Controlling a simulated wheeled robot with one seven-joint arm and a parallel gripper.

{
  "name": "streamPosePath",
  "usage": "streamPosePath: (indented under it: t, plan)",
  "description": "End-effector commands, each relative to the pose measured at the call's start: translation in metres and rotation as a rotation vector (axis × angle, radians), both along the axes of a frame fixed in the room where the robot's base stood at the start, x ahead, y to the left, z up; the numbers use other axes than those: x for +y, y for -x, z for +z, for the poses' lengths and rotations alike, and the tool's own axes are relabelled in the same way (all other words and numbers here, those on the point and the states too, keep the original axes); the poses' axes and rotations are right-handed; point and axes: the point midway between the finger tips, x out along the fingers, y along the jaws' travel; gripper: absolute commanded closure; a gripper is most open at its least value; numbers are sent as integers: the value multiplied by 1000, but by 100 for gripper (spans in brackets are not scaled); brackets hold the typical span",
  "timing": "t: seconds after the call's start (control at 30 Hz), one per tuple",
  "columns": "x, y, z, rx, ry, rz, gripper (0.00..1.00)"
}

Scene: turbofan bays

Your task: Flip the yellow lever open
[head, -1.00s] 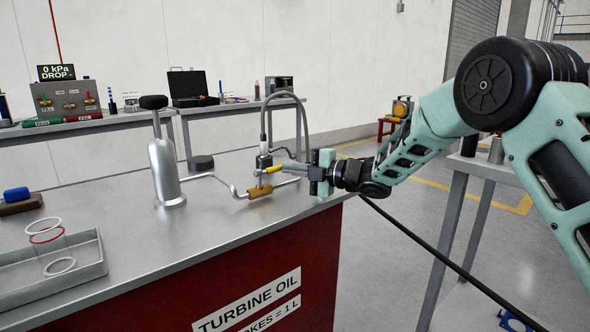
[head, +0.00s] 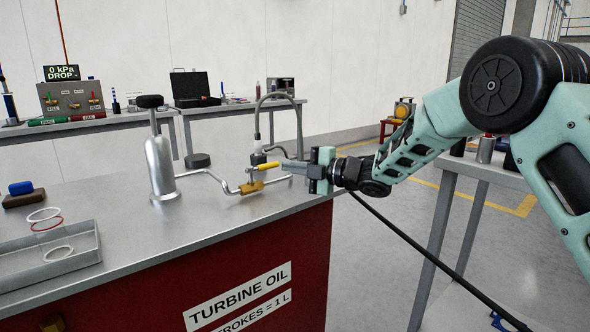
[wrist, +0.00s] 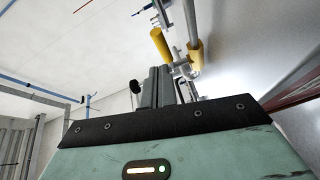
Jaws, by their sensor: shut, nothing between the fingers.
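The yellow lever (head: 267,166) sits on the pipe run at the right end of the steel bench, above a brass valve body (head: 251,187). It lies nearly level, its free end toward my gripper. In the wrist view the lever (wrist: 161,46) shows just beyond the fingertips, with the brass body (wrist: 195,56) to its right. My gripper (head: 284,164) is shut and empty, level with the lever's free end and right of the valve. The fingers (wrist: 160,72) are together in the wrist view. I cannot tell whether they touch the lever.
A grey hose (head: 298,125) arches behind the valve. A silver hand pump (head: 160,165) with a black knob stands left on the bench, joined by a pipe. A tray (head: 60,272) with rings is at front left. A side table (head: 480,168) stands under my arm.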

Motion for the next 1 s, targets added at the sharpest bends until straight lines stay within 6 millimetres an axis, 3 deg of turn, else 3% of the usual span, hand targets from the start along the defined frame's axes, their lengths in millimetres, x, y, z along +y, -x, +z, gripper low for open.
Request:
streamPosePath:
  t: [0.6,1.0]
  plan:
    - [-79,-32,4,0,0,-2,100]
    - [-93,-37,4,1,0,1,100]
